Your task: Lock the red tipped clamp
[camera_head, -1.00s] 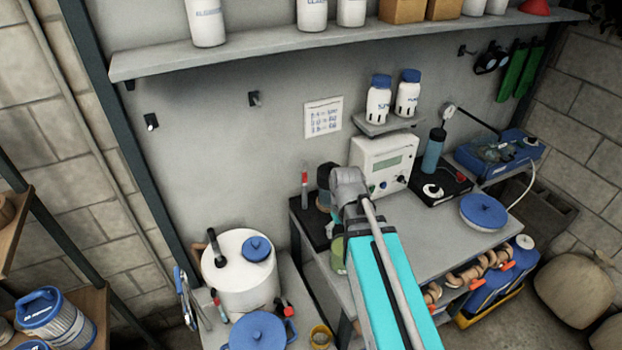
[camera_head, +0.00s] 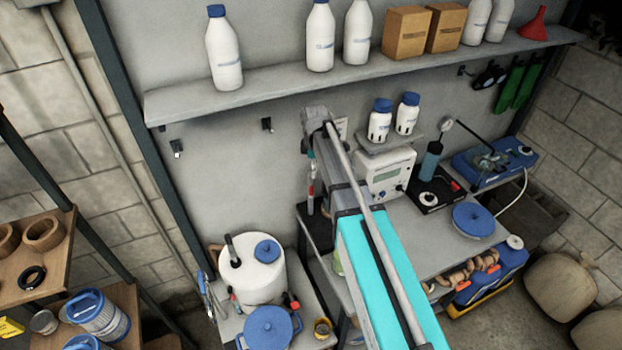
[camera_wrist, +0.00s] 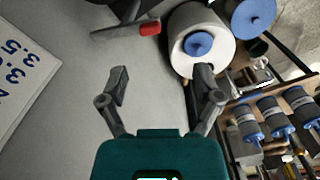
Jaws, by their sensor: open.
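A clamp-like dark grey bar with a red tip (camera_wrist: 149,28) shows at the top of the wrist view, ahead of my gripper and near the white tank. A slim upright red and pale piece (camera_head: 311,196) beside my arm in the head view seems to be the same thing; its lower part is unclear. My gripper (camera_wrist: 160,86) is open and empty, its two fingers apart, with the red tip beyond them and not touching.
A white tank (camera_head: 256,275) with a blue cap stands at the lower left, by a blue lid (camera_head: 268,328). A shelf (camera_head: 270,87) with bottles runs above. A white device (camera_head: 384,173) sits right of my arm. A chart (camera_wrist: 22,75) hangs on the grey wall.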

